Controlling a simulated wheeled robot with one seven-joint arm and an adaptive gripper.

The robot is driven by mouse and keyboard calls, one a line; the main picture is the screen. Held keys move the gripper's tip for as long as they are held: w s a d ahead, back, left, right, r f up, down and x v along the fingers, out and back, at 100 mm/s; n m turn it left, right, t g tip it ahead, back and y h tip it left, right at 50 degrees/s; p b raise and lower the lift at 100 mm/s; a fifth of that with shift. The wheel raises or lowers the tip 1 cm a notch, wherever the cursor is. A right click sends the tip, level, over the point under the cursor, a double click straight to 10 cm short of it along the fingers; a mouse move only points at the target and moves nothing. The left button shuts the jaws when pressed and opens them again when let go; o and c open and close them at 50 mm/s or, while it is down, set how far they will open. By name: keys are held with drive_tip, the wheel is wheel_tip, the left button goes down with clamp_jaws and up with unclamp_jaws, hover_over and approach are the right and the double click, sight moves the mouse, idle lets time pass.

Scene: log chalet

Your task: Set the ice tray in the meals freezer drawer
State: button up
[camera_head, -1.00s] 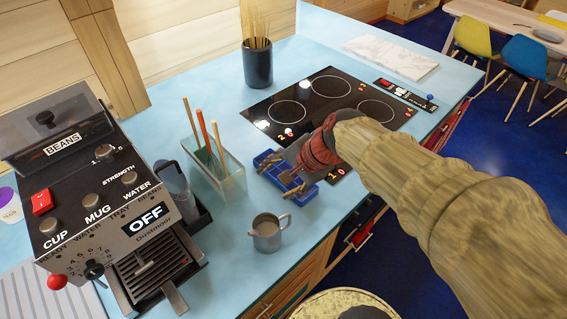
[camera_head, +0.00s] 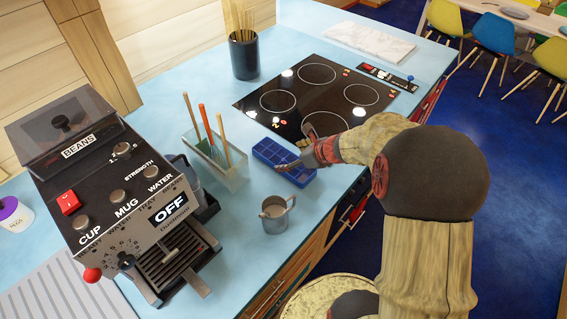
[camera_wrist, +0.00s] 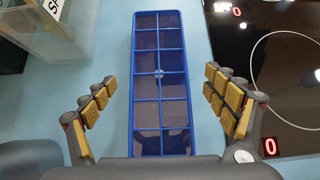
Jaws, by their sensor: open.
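The blue ice tray (camera_head: 268,152), divided into two rows of compartments, lies flat on the light blue counter beside the cooktop. In the wrist view the ice tray (camera_wrist: 158,12) runs lengthwise between my fingers. My gripper (camera_head: 302,158) is at the tray's right side in the head view, with part of the tray hidden behind it. In the wrist view my gripper (camera_wrist: 160,105) is open, one finger on each side of the tray, with gaps between the fingers and the tray. No freezer drawer can be made out.
A clear utensil holder (camera_head: 225,172) and a metal mug (camera_head: 276,214) stand near the tray. The black cooktop (camera_head: 318,95) lies just behind it. A coffee machine (camera_head: 120,190) stands at left. The counter's front edge runs close by.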

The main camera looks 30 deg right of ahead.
sight(284, 159)
drive_tip(key=shift+b+x, duration=0.3)
drive_tip(key=shift+x, duration=1.25)
drive_tip(key=shift+s, duration=0.1)
drive_tip(key=shift+c, duration=1.4)
drive_tip(key=c, duration=1.5)
